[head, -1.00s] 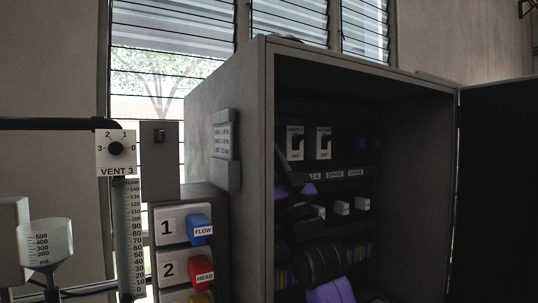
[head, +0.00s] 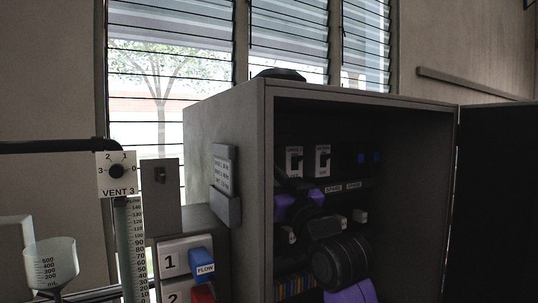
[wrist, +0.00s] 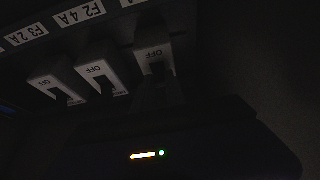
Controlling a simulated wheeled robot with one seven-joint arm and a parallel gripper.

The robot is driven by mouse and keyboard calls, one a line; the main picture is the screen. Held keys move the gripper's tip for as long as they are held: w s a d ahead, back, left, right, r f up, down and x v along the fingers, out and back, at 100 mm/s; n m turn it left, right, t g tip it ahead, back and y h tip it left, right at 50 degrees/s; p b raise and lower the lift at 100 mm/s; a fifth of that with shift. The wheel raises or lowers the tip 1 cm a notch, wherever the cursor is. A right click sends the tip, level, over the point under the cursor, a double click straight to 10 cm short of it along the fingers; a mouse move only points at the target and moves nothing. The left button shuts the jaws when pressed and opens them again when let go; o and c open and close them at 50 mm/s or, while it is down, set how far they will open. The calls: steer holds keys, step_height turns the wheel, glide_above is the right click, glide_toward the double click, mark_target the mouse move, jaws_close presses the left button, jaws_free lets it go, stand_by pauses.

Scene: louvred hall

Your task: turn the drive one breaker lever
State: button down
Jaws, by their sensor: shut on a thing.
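In the wrist view, which is upside down, a row of pale breakers marked OFF crosses the dark panel. My gripper (wrist: 158,92) is shut on the dark lever of the rightmost breaker (wrist: 154,52), whose OFF mark shows. Its own name plate is not readable. The two breakers beside it (wrist: 97,72) also show OFF. In the head view, my purple and black arm reaches into the open cabinet (head: 268,150).
A strip below the upper row carries SPARE labels (head: 343,187), with small white blocks (head: 360,216) beneath. The dark cabinet door (head: 495,200) stands open at right. Numbered blocks, a VENT 3 dial (head: 116,172) and a funnel (head: 50,262) stand left outside.

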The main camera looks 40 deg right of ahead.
steer(key=shift+w+r+g+y+p, duration=0.1)
steer(key=shift+r+g+y+p, duration=0.35)
steer(key=shift+g, duration=0.7)
steer(key=shift+w+r+g+y+p, duration=0.1)
steer(key=shift+r+g+y+p, duration=0.1)
steer(key=shift+r+g+p, duration=0.55)
steer(key=shift+r+g+y+p, duration=0.35)
steer(key=shift+g+p, duration=0.3)
steer(key=shift+g, duration=0.85)
steer(key=c, duration=1.4)
jaws_free()
steer(key=shift+f, duration=0.1)
steer(key=shift+o, duration=0.2)
steer(key=b+v, duration=0.2)
steer(key=v, duration=0.5)
steer(key=shift+s, duration=0.35)
